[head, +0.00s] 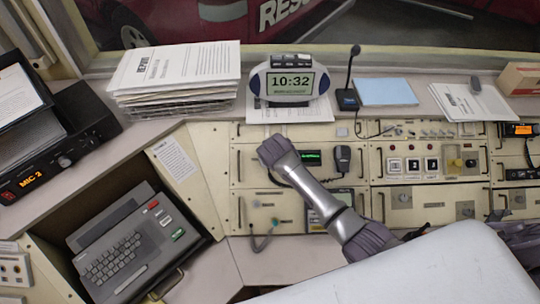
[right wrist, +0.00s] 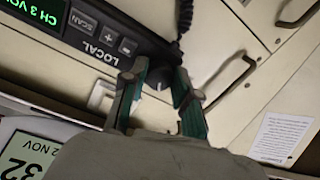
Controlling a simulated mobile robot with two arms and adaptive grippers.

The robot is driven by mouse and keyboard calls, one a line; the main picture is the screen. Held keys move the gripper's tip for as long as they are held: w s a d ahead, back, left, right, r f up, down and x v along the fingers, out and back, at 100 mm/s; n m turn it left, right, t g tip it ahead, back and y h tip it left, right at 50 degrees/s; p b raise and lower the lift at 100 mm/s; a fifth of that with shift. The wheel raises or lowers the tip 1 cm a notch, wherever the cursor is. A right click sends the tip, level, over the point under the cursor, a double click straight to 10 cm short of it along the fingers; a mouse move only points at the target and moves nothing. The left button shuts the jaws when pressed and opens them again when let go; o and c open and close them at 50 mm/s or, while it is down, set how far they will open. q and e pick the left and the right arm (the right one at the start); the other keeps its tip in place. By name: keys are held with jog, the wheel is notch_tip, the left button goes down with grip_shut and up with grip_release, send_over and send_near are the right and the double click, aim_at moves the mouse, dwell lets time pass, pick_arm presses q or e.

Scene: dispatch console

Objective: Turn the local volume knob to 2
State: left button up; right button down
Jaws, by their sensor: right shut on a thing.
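The local radio unit shows in the right wrist view as a dark panel (right wrist: 95,35) with a LOCAL label, plus and minus buttons, a SCAN button and a green display (right wrist: 40,12) reading "CH 3 VO…", the rest cut off. The dark volume knob (right wrist: 158,82) is at the panel's end. My right gripper (right wrist: 160,74) is shut on the knob, with a teal-padded finger on either side. In the head view the green display (head: 312,157) shows beside my right gripper (head: 270,146), which hides the knob. My left gripper is not in view.
A handset (head: 343,157) with a coiled cord hangs right of the radio. A clock (head: 290,82), paper stack (head: 178,75) and desk microphone (head: 348,96) stand on the ledge behind. Metal handles (right wrist: 232,80) stick out from the cream panels near my right gripper.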

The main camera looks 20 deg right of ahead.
jog(key=m, duration=0.5)
jog(key=shift+a+f+p, duration=0.1)
jog(key=shift+p, duration=0.3)
dwell(0.4)
jog(key=c, duration=0.9)
grip_release()
jog(key=shift+o, duration=0.2)
jog(key=v, duration=1.2)
jog(key=shift+s, duration=0.15)
